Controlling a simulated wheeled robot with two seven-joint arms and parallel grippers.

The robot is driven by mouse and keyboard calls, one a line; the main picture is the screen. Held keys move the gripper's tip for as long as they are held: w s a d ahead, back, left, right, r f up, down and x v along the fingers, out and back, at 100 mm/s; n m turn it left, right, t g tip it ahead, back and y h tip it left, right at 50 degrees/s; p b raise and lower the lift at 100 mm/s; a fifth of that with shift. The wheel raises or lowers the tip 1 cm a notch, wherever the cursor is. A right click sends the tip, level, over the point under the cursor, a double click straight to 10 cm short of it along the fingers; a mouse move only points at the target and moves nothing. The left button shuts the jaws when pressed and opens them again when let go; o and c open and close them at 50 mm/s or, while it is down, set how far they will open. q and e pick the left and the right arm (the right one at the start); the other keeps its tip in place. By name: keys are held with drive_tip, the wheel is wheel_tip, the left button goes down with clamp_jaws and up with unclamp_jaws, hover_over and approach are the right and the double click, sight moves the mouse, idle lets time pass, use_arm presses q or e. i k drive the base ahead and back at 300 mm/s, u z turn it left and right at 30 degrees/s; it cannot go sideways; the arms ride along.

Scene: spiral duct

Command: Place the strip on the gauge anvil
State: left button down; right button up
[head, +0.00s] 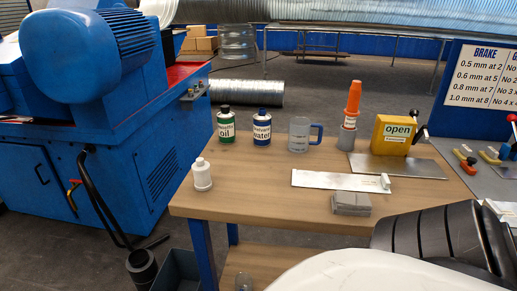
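A flat pale metal strip (335,181) lies on the wooden workbench (255,185), right of its middle. A small light upright piece (385,181) stands at the strip's right end; I cannot tell whether it is attached. A yellow box marked "open" (393,135), with a lever on its right, stands behind the strip beside a grey plate (400,165). I cannot tell which part here is the gauge anvil. Neither of my grippers shows. Part of my own arm, white and dark-banded, fills the lower right and hides that corner of the bench.
The bench's left front is clear. A blue machine (130,145) stands left.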

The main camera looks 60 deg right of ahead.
sight(396, 166)
drive_tip(key=u, duration=0.75)
drive_tip(key=k, duration=2.25)
drive_tip(key=z, duration=0.05)
